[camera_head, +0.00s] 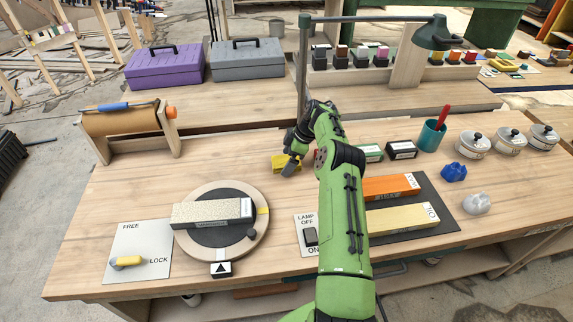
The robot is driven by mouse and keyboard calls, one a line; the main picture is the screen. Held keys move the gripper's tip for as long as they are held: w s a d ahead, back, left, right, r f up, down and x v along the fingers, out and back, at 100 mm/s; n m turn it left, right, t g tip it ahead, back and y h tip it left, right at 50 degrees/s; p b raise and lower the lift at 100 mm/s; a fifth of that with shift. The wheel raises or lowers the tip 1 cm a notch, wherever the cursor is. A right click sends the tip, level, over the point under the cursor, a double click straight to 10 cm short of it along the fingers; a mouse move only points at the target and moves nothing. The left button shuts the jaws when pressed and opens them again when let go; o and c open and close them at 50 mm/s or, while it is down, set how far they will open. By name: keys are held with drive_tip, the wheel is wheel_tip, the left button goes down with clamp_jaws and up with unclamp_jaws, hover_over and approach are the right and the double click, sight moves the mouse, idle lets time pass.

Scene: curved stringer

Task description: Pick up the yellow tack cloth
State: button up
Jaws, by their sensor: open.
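The yellow tack cloth (278,161) appears as a small yellow shape on the wooden workbench, near its middle towards the back. My gripper (289,170) is at the cloth's right side and covers part of it. The gripper points down and is open. My green arm reaches up from the bottom of the view and hides the bench behind it. The small size and overlap hide whether the fingers touch the cloth.
Left of the cloth is a round turntable (190,243) bearing a speckled block (205,214). Right of my arm lie orange (390,187) and cream (402,216) blocks on a dark mat. Blue (453,172) and grey (476,204) crumpled pieces lie farther right. A lamp post (302,70) stands behind.

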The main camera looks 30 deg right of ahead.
drive_tip(key=c, duration=1)
wheel_tip(320, 180, up, 10)
drive_tip(key=shift+r+p, duration=0.1)
drive_tip(key=shift+p, duration=1.05)
